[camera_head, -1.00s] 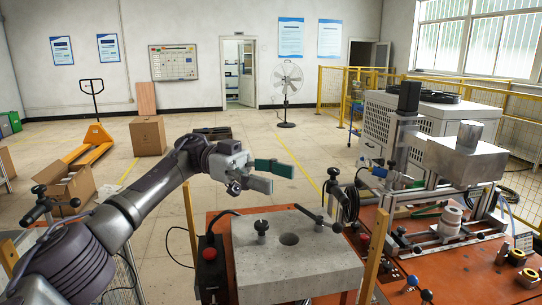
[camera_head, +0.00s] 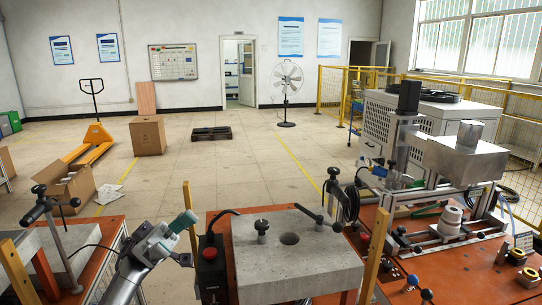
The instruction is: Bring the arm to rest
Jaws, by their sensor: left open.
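My left gripper (camera_head: 178,229) is low in the picture, left of the grey block. Its green-tipped fingers point up and to the right, and it holds nothing that I can see. It is apart from the red emergency-stop box (camera_head: 211,262), which stands between it and the block. My left arm comes up from the bottom edge. My right gripper does not show.
The grey block (camera_head: 262,267) with a round hole stands on the orange table (camera_head: 470,274). The metal induction heater rig (camera_head: 462,160) stands at right. Wooden posts (camera_head: 190,215) flank the block. Another workstation with a grey slab (camera_head: 75,247) is at left.

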